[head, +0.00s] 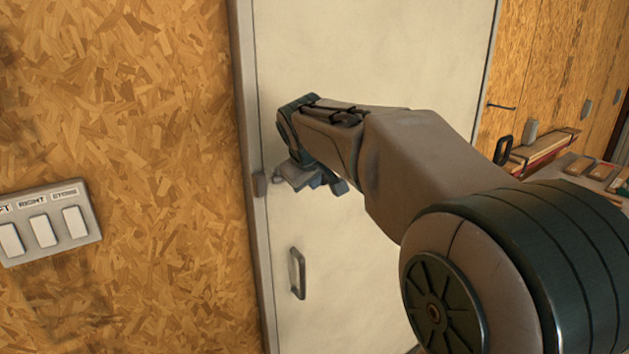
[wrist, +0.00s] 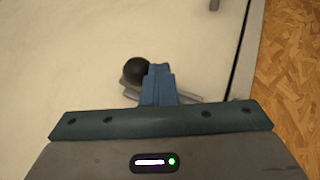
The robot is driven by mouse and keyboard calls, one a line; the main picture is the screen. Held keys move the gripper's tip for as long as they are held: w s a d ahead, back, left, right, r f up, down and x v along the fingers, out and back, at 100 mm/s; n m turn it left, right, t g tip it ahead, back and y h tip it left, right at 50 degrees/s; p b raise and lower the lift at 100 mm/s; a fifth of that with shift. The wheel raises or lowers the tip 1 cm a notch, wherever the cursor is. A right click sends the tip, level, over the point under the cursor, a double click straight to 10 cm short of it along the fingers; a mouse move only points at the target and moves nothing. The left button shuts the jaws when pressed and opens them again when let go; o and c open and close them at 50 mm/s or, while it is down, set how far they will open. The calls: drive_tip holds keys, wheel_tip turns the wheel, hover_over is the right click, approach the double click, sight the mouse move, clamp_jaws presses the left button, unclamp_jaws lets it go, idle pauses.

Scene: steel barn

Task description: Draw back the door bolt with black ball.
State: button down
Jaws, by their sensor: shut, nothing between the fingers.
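The black ball (wrist: 134,71) of the door bolt shows in the wrist view, just left of my fingertips. A grey bolt part (wrist: 131,94) lies against the pale door (wrist: 60,60) below the ball and runs behind my fingers. My gripper (wrist: 159,69) is shut with nothing in it, its blue fingers beside the ball; I cannot tell whether they touch it. In the head view my gripper (head: 322,183) is in front of the door (head: 370,50), near its left edge, and the ball is hidden there. A small grey keeper (head: 260,185) sits on the door frame.
A grey pull handle (head: 297,273) is on the door below my gripper. A panel with several switches (head: 43,230) is on the chipboard wall at left. A bench (head: 590,172) with small items stands at right. My arm covers much of the door.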

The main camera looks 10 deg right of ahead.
drive_tip(key=shift+r, duration=0.1)
idle(0.3)
drive_tip(key=s+a+r+b, duration=0.3)
drive_tip(key=s+a+r, duration=0.2)
drive_tip(key=s, duration=0.3)
drive_tip(key=shift+s+r, duration=0.15)
drive_tip(key=shift+r, duration=0.75)
drive_tip(key=shift+a, duration=0.1)
